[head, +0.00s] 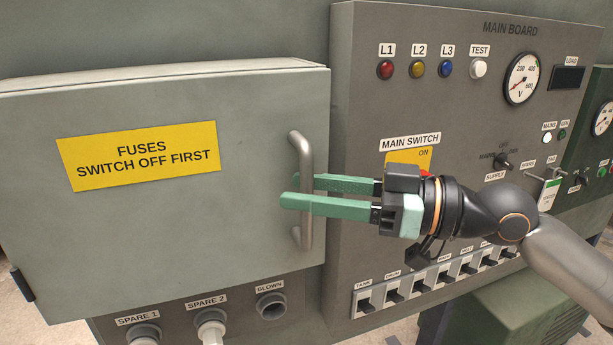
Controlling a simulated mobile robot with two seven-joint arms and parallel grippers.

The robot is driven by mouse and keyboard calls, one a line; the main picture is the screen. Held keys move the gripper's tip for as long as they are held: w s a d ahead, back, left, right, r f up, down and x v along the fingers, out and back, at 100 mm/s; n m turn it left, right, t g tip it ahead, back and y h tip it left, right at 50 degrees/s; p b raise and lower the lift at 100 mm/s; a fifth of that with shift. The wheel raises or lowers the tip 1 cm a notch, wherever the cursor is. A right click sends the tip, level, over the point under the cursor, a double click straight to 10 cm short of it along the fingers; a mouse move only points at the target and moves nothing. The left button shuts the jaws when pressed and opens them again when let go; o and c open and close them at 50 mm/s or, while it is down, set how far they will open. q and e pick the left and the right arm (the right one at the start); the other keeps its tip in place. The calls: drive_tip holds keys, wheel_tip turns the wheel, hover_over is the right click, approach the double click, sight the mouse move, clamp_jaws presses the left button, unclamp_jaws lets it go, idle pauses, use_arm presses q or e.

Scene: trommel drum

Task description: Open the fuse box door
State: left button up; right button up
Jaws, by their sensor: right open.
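The fuse box door (250,95) is a grey-green panel on the left of the head view, with a yellow label reading "FUSES SWITCH OFF FIRST" (138,156). It looks closed. A vertical metal bar handle (303,165) stands on its right side. My right gripper (300,192) comes in from the right with two green fingers. The fingers are apart, one passing behind the handle bar and one in front of it, at the handle's lower half. I cannot tell whether they touch the bar. My left gripper is not in view.
The main board (440,110) with lamps, a voltmeter (521,78) and a main switch label (410,141) stands right of the door. A row of switches (430,283) lies below my right wrist. Round sockets (270,305) sit below the door.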

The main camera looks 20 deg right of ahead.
drive_tip(key=shift+w+a, duration=0.1)
drive_tip(key=shift+a, duration=0.2)
clamp_jaws()
idle(1.4)
